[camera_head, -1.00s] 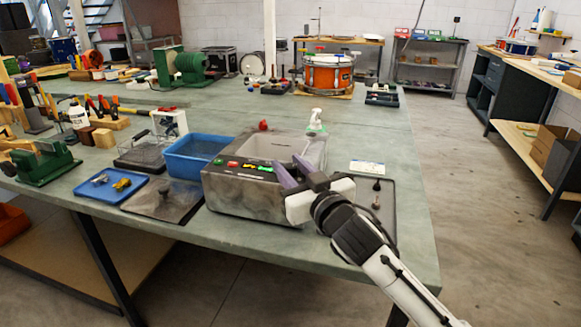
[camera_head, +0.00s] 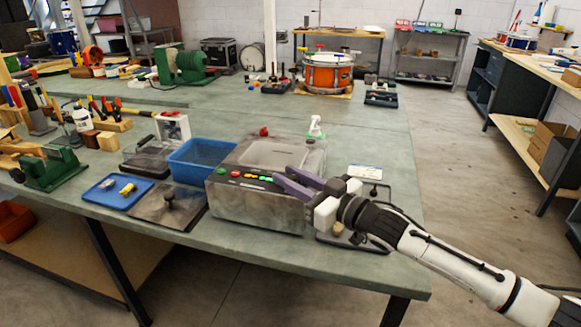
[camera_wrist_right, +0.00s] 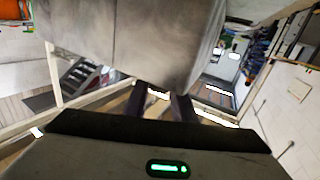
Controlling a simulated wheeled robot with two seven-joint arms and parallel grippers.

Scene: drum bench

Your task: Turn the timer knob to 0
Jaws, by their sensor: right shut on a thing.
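The grey metal machine (camera_head: 258,207) stands near the front edge of the green bench. Its sloped front panel (camera_head: 247,176) carries red, green and lit yellow-green buttons or displays on the left and middle. My right gripper (camera_head: 280,179) reaches in from the right, with its purple fingers at the right end of that panel. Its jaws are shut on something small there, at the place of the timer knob. The knob and its pointer are hidden by the fingers. In the right wrist view the dark fingers (camera_wrist_right: 168,106) meet the grey machine body (camera_wrist_right: 135,45). My left gripper is out of view.
A blue bin (camera_head: 203,150) and a dark plate with a knob (camera_head: 168,212) stand left of the machine. A blue tray (camera_head: 105,193) lies further left. A dark tray (camera_head: 350,243) and a white card (camera_head: 365,171) are right of it, under and beside my arm.

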